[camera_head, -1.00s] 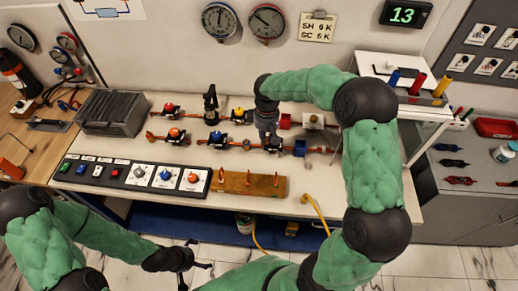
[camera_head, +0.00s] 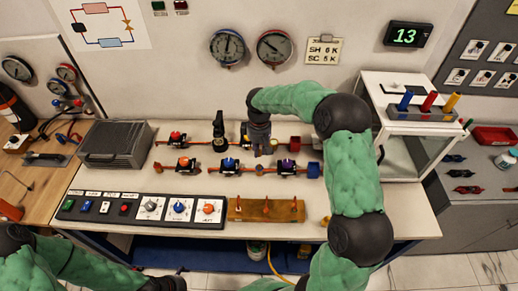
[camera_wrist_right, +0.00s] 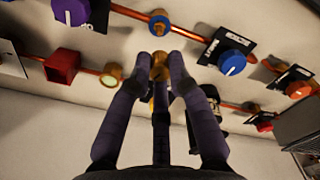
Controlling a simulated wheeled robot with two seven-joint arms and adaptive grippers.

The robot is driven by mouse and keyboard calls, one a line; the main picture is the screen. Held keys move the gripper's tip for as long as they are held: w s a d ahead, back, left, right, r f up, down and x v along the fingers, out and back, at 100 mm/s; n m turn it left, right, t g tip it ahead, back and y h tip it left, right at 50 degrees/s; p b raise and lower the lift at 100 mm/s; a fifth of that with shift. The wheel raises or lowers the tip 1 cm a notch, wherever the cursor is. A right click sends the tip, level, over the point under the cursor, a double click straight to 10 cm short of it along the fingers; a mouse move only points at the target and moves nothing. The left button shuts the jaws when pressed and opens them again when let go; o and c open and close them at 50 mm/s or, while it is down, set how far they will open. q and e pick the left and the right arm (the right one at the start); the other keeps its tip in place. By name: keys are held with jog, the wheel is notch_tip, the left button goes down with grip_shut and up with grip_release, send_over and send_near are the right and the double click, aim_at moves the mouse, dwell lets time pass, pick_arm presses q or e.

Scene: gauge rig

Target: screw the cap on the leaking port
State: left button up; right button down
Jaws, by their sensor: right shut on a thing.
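My right gripper (camera_head: 260,148) points down over the two copper pipe rows on the bench. In the right wrist view (camera_wrist_right: 160,82) its fingers are shut on a small brass cap (camera_wrist_right: 160,65). A fitting with a blue ring (camera_wrist_right: 158,22) sits on the front pipe, between the purple knob (camera_wrist_right: 72,10) and blue knob (camera_wrist_right: 232,62). A brass fitting (camera_wrist_right: 111,75) sits on the rear pipe beside a red block (camera_wrist_right: 62,66). The cap appears apart from both. I cannot tell which port leaks. My left gripper (camera_head: 165,284) is at the bottom edge, partly cut off.
A control panel (camera_head: 140,209) and a wooden block with upright copper pins (camera_head: 240,209) lie along the bench front. A grey finned box (camera_head: 113,143) stands left. A white cabinet (camera_head: 415,125) stands right. Gauges (camera_head: 227,47) hang behind.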

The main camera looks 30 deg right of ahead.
jog(key=shift+f+b, duration=1.3)
jog(key=shift+f, duration=1.3)
jog(key=shift+f+b, duration=0.55)
jog(key=shift+f, duration=0.75)
dwell(0.6)
jog(key=m+b, duration=0.1)
jog(key=m, duration=0.3)
jog(key=shift+m, duration=0.6)
